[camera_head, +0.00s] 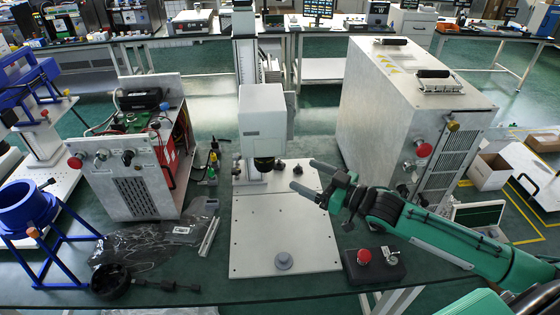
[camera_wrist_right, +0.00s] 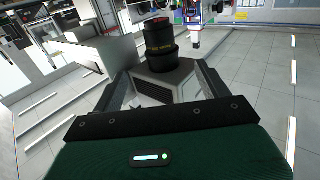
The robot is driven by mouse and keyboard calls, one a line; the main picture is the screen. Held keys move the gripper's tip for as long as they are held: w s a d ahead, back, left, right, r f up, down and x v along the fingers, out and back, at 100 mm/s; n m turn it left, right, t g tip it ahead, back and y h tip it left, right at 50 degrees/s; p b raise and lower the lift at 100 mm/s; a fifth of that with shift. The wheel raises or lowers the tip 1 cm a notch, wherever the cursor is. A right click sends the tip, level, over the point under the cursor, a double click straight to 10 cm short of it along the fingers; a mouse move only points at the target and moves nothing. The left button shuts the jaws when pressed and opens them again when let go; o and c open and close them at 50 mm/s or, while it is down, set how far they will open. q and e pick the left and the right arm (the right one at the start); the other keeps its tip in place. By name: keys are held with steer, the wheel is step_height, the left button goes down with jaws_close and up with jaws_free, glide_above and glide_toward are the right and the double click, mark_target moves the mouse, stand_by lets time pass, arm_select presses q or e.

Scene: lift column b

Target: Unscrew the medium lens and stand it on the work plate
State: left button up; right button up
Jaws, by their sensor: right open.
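The white instrument head (camera_head: 262,112) hangs on a column above the work plate (camera_head: 262,222). A dark lens (camera_head: 263,164) is on its underside. In the right wrist view a black lens (camera_wrist_right: 160,38) with yellow markings and a reddish end shows beyond the fingers, attached to a grey angular body (camera_wrist_right: 166,82). My right gripper (camera_head: 305,177) is open and empty, to the right of the lens and apart from it, with both fingers pointing left. Its fingers also show in the right wrist view. My left gripper is not in view. I cannot tell the lens's size class.
A grey round piece (camera_head: 284,261) lies near the plate's front. A red button box (camera_head: 374,264) is right of the plate. Large metal cabinets stand left (camera_head: 128,187) and right (camera_head: 375,115). A blue stand (camera_head: 28,210) is far left. The plate's middle is clear.

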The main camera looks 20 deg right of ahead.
mark_target(273, 160)
steer(key=p+x, duration=0.3)
steer(key=x, duration=0.7)
steer(key=shift+w+a, duration=0.1)
steer(key=shift+w, duration=0.15)
steer(key=shift+w+a+f, duration=0.1)
steer(key=shift+w+a, duration=0.3)
steer(key=shift+w, duration=0.1)
steer(key=shift+c, duration=0.3)
